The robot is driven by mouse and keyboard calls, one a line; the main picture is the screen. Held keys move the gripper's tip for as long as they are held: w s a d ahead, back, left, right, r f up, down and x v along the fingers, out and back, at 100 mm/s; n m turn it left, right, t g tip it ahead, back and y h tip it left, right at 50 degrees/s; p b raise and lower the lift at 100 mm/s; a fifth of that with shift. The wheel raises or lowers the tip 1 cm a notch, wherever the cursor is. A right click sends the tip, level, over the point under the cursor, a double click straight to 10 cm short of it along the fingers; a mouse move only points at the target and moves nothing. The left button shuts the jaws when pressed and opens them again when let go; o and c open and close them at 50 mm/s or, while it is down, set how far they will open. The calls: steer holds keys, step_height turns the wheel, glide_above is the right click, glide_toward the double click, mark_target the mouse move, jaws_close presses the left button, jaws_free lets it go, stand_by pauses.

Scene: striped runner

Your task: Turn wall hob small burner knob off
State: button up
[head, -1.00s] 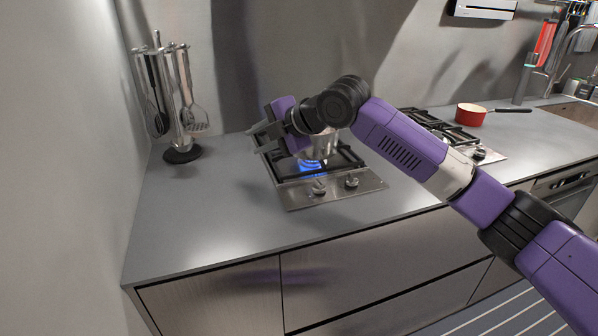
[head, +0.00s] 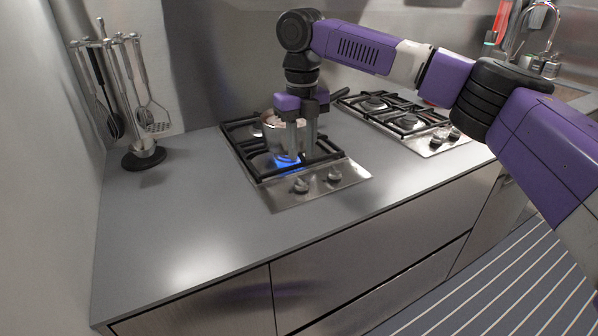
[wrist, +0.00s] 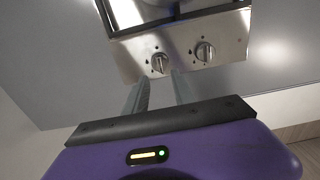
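The nearer hob (head: 262,196) has two knobs on its front steel strip, a left knob (head: 301,186) and a right knob (head: 334,175). Which of them is the small burner knob I cannot tell. Contact is not visible.
A second hob (head: 408,122) lies to the right. A utensil stand (head: 144,158) stands at the left by the wall. The counter (head: 190,215) left of the hob is clear. My arm crosses above the counter's right side.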

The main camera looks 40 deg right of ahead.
mark_target(301, 179)
step_height(301, 179, down, 7)
steer(key=shift+f, duration=0.2)
stand_by(0.3)
